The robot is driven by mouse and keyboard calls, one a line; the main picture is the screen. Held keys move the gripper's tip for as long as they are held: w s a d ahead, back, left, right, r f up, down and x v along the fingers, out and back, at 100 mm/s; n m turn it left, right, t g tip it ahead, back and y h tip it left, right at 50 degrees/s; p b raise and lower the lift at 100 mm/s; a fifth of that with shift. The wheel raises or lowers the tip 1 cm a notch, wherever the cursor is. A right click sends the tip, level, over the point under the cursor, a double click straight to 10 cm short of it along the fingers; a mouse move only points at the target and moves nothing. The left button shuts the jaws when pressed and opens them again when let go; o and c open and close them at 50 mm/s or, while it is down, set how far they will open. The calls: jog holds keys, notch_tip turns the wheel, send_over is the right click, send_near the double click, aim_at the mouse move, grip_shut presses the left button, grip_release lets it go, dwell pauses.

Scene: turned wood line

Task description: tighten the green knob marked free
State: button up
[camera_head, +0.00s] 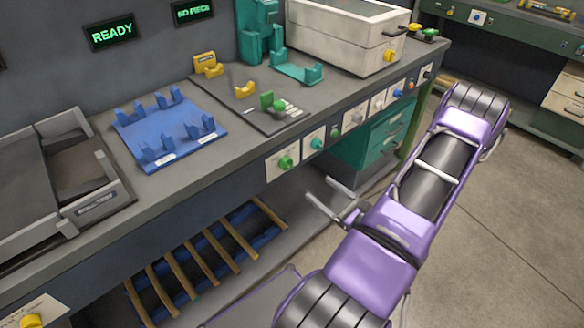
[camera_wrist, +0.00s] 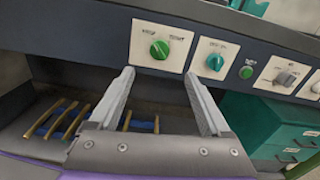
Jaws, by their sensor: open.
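A round green knob (camera_wrist: 159,50) sits on a white plate on the bench's front face, with two small words above it that I cannot read for sure. The same knob (camera_head: 286,162) shows in the head view. Another green knob (camera_head: 280,106) is on a dark fixture on the bench top; no marking on it is legible. My gripper (camera_head: 318,187) is open and empty, in front of and below the plate. In the wrist view my gripper (camera_wrist: 158,73) has its fingertips just below the front knob, one to each side, apparently not touching it.
A teal knob (camera_wrist: 215,62) and a green button (camera_wrist: 246,72) sit to the right on the same front face. Slatted rack (camera_head: 205,262) lies below the bench. Teal drawers (camera_head: 375,140) stand under it at right. A blue cradle (camera_head: 170,130) rests on top.

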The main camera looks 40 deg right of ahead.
aim_at(291, 167)
jog(key=w, duration=0.8)
jog(key=w+a, duration=0.1)
jog(key=w, duration=0.3)
jog(key=shift+w, duration=0.3)
grip_shut()
